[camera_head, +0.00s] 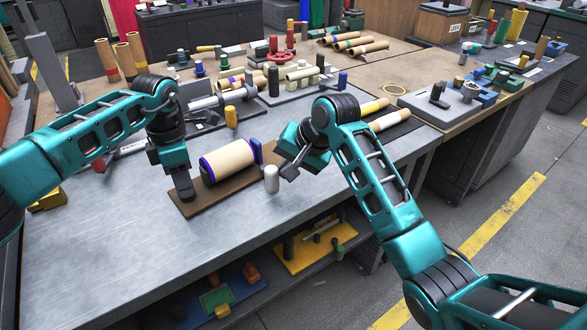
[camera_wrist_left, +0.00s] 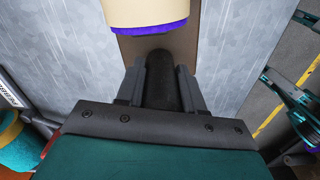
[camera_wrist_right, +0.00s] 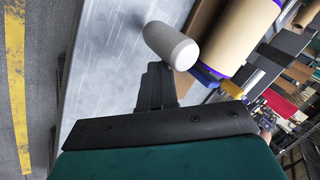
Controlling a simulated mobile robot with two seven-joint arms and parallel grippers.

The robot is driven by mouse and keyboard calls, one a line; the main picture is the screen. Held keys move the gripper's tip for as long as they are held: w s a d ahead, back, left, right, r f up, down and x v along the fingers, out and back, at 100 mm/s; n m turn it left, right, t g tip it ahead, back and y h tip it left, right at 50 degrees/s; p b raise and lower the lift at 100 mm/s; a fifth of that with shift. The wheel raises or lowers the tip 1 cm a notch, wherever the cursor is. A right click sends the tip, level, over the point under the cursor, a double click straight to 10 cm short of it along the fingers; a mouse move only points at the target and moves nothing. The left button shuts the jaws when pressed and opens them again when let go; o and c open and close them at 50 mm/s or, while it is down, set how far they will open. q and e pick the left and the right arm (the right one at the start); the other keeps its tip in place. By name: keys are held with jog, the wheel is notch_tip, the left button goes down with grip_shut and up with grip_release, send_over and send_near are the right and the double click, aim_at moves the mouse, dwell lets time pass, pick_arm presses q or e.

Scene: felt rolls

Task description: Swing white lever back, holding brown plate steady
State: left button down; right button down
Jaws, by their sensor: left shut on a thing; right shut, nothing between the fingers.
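The brown plate (camera_head: 185,209) lies on the metal bench and carries a cream roll with purple ends (camera_head: 228,162). The white lever (camera_head: 271,178) is a white rounded grip at the roll's right end, by a blue part (camera_head: 257,150). My left gripper (camera_head: 186,194) is shut on a dark post (camera_wrist_left: 160,68) at the plate's left end. The plate (camera_wrist_left: 150,46) shows behind that post in the left wrist view. My right gripper (camera_head: 288,174) is shut and empty, just right of the lever. In the right wrist view the white lever (camera_wrist_right: 172,45) is just beyond the fingertips (camera_wrist_right: 157,72); contact is unclear.
Tan and yellow rolls (camera_head: 385,120) lie on a dark mat at right. A lower shelf holds a yellow tray (camera_head: 305,255).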

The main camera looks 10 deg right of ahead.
jog(key=shift+w+d+r, duration=0.1)
jog(key=shift+d, duration=0.05)
jog(key=shift+r, duration=0.1)
pick_arm(q)
jog(key=shift+a, duration=0.1)
pick_arm(e)
jog(key=shift+r, duration=1.6)
jog(key=r, duration=0.2)
jog(key=d+r, duration=0.1)
jog(key=shift+w+r, duration=0.2)
jog(key=shift+w, duration=0.05)
pick_arm(q)
jog(key=c, duration=0.6)
grip_release()
jog(key=shift+o, duration=0.2)
